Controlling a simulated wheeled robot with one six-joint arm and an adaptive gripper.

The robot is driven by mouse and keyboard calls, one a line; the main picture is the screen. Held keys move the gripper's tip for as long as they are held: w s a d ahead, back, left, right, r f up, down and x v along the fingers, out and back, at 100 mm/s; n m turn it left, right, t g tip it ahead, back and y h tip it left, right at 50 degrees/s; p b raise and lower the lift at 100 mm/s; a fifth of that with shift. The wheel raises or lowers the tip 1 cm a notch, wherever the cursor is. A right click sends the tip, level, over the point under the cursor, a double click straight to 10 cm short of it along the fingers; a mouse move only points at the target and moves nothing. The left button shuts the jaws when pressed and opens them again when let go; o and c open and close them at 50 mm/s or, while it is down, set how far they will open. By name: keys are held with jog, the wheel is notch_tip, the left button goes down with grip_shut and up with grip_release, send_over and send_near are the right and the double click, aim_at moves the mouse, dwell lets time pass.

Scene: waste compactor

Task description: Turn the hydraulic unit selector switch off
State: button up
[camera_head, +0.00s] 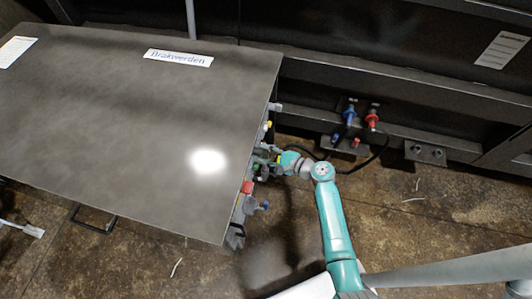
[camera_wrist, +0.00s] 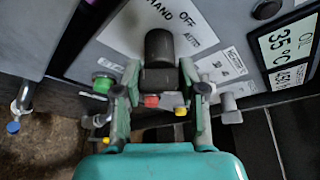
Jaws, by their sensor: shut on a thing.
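The selector switch is a black knob (camera_wrist: 159,48) on the grey control panel, at the upper middle of the wrist view. The white label plate around it reads HAND, OFF and AUTO, running from the upper left to the right of the knob. My gripper (camera_wrist: 160,66) is shut on the knob, one finger on each side. I cannot tell which word the knob points to. In the head view my gripper (camera_head: 264,157) is at the right side of the grey cabinet (camera_head: 130,120), and the knob is hidden there.
A green button (camera_wrist: 103,84) is left of my fingers, and red (camera_wrist: 151,101) and yellow parts show between them. A grey handle (camera_wrist: 230,108) is at the right, beside an OIL display (camera_wrist: 288,47) reading 35 °C. Hose couplings (camera_head: 360,115) sit on the wall behind.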

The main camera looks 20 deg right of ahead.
jog(key=n+t, duration=0.1)
jog(key=n, duration=0.2)
jog(key=shift+t, duration=0.3)
jog(key=shift+n+t, duration=0.6)
jog(key=shift+n, duration=1.1)
jog(key=shift+y, duration=0.3)
jog(key=o, duration=1.2)
jog(key=shift+c, duration=0.2)
jog(key=v, duration=1.2)
jog(key=shift+f, duration=0.15)
jog(key=shift+s+a, duration=0.1)
jog(key=shift+a, duration=0.05)
